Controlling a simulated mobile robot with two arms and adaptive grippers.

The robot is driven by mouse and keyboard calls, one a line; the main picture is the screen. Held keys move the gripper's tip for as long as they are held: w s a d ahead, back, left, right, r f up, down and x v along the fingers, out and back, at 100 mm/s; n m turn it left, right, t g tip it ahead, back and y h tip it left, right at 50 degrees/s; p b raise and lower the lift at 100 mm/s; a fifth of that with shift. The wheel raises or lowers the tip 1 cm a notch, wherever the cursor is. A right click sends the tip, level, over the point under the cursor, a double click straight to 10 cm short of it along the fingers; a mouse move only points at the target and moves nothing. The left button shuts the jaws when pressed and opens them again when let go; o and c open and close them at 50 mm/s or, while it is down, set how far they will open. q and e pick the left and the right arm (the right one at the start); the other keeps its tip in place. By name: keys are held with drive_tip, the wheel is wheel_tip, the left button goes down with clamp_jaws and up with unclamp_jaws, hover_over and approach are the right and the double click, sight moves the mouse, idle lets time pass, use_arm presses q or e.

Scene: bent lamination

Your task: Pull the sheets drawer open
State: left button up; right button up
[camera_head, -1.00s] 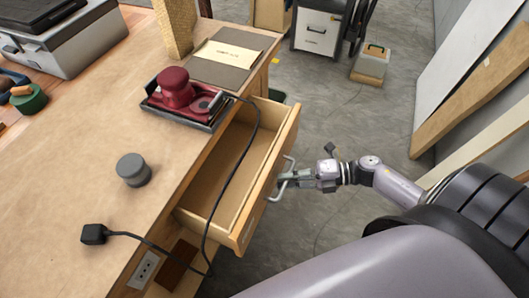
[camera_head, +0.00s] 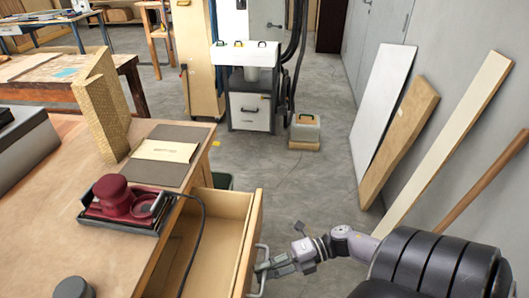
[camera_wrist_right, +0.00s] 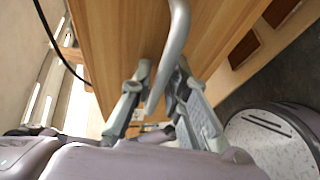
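A wooden drawer (camera_head: 220,230) in the workbench's right side stands pulled out, and its visible inside looks empty apart from a black cable crossing it. Its metal bar handle (camera_head: 262,252) is on the front panel. My right gripper (camera_head: 262,268) is at this handle. In the right wrist view, the two fingers (camera_wrist_right: 163,66) stand on either side of the handle bar (camera_wrist_right: 174,40), with a gap visible beside the bar, so they look open around it. No label naming the sheets drawer is readable. My left gripper is not in view.
A red sander (camera_head: 118,200) sits in a tray on the workbench (camera_head: 150,262). Boards (camera_head: 398,135) lean on the right wall. The grey floor (camera_head: 300,190) between is open.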

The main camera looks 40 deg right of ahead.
drive_tip(key=shift+o, duration=1.3)
drive_tip(key=shift+s+d, duration=0.1)
drive_tip(key=v, duration=1.1)
drive_tip(key=shift+s+d+r, duration=0.15)
drive_tip(key=shift+d, duration=0.2)
